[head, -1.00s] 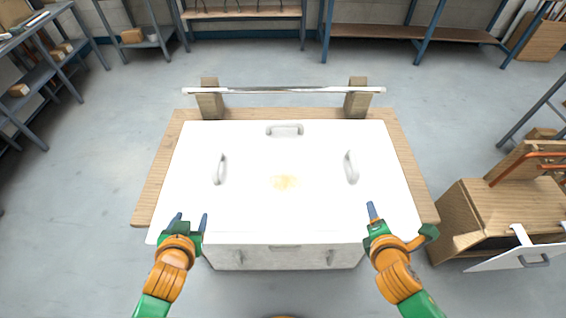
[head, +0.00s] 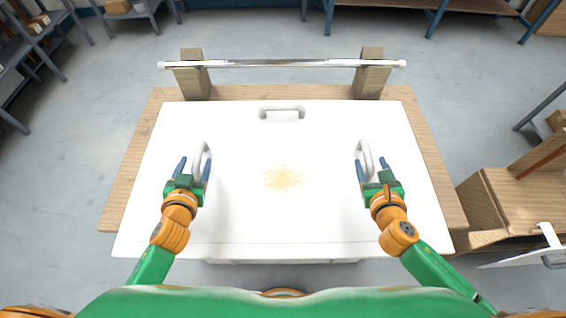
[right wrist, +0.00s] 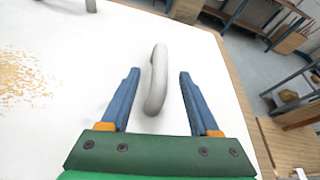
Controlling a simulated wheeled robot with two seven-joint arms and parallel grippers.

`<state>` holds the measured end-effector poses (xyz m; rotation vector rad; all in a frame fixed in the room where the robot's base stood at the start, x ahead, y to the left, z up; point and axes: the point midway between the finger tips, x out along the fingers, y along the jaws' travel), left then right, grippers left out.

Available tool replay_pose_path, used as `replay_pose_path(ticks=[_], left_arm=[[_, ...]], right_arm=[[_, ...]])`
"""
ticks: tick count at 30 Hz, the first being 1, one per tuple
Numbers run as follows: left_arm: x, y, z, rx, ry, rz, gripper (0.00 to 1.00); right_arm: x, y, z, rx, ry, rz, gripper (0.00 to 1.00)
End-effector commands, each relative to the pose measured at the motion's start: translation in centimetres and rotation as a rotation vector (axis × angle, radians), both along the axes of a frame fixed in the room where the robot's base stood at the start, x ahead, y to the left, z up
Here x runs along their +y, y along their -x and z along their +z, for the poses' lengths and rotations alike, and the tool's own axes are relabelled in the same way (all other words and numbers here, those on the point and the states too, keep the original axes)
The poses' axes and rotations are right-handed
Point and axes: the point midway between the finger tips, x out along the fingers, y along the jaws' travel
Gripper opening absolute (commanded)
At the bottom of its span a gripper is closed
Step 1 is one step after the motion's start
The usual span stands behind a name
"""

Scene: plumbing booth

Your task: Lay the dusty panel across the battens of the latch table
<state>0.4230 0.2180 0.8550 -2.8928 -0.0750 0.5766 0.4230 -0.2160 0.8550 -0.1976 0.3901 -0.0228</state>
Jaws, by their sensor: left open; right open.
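The dusty panel (head: 240,225) is a large white board with a tan dust patch near its middle. It lies flat over the wooden table top (head: 122,190), and its near edge overhangs the front. It has a left handle (head: 199,160), a right handle (head: 366,158) and a far handle (head: 282,112). My left gripper (head: 193,168) is open at the left handle, its fingers either side of it. My right gripper (head: 371,168) is open at the right handle. In the right wrist view the right handle (right wrist: 157,82) stands between the open fingers, apart from both. Battens are not visible.
A metal bar (head: 285,63) on two wooden posts (head: 193,78) runs along the table's far edge. A wooden cabinet (head: 490,200) stands at the right, with a white panel with a handle (head: 530,255) beside it. Shelves line the back and left. Grey floor around is open.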

Motion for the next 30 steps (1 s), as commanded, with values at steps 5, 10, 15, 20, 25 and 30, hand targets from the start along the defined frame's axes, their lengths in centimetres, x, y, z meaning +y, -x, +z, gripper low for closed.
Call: replay_pose_path(ticks=[5,10,15,20,25,30], left_arm=[[0.3,-2.7,-1.0,-0.001,0.000,0.001,0.62],[0.4,-4.0,-1.6,0.000,0.000,0.000,0.62],[0.4,-4.2,-1.7,0.001,0.001,0.001,0.62],[0.4,-4.2,-1.7,0.001,0.000,0.000,0.54],[0.4,-4.2,-1.7,0.001,0.000,0.000,0.08],[0.4,-4.2,-1.7,0.001,0.000,0.001,0.00]], right_arm=[[-0.2,-2.7,-1.0,-0.001,-0.001,-0.003,0.62],[-0.3,-4.0,-1.6,0.000,-0.001,-0.001,0.62],[-0.3,-4.2,-1.7,0.001,-0.001,-0.001,0.62],[-0.3,-4.2,-1.7,0.000,-0.001,0.000,0.54],[-0.3,-4.2,-1.7,0.000,-0.001,0.000,0.08],[-0.3,-4.2,-1.7,0.000,-0.001,0.000,0.00]])
